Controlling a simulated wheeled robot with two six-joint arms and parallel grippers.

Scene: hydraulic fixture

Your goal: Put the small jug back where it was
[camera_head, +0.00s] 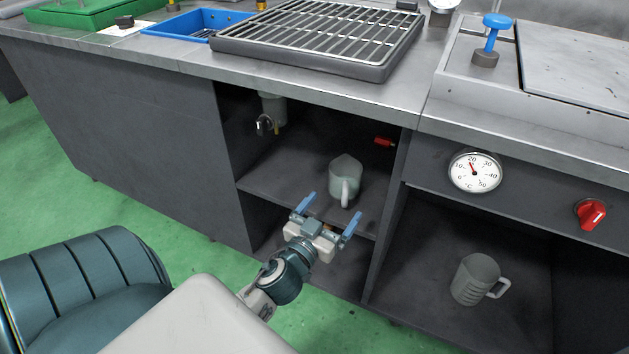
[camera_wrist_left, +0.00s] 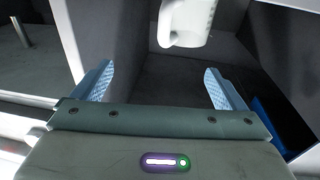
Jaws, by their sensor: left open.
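A pale translucent jug (camera_head: 343,176) stands upright on the shelf of the middle open compartment, its handle facing the front. The jug (camera_wrist_left: 187,24) also shows at the top of the left wrist view, cut off by the frame, beyond the fingers. A second, ribbed jug (camera_head: 475,278) stands in the lower right compartment, handle to the right; it looks larger in the picture. My left gripper (camera_head: 329,213) is open and empty in front of the shelf, just short of the first jug. Its spread blue fingers (camera_wrist_left: 158,76) show in the wrist view. My right gripper is not in view.
The shelf (camera_head: 285,180) has a dark front edge and side walls. A pipe fitting (camera_head: 272,110) hangs at the compartment's upper left, and a red valve handle (camera_head: 384,142) sits at the right. A grille (camera_head: 320,35) covers part of the worktop above. The shelf left of the jug is clear.

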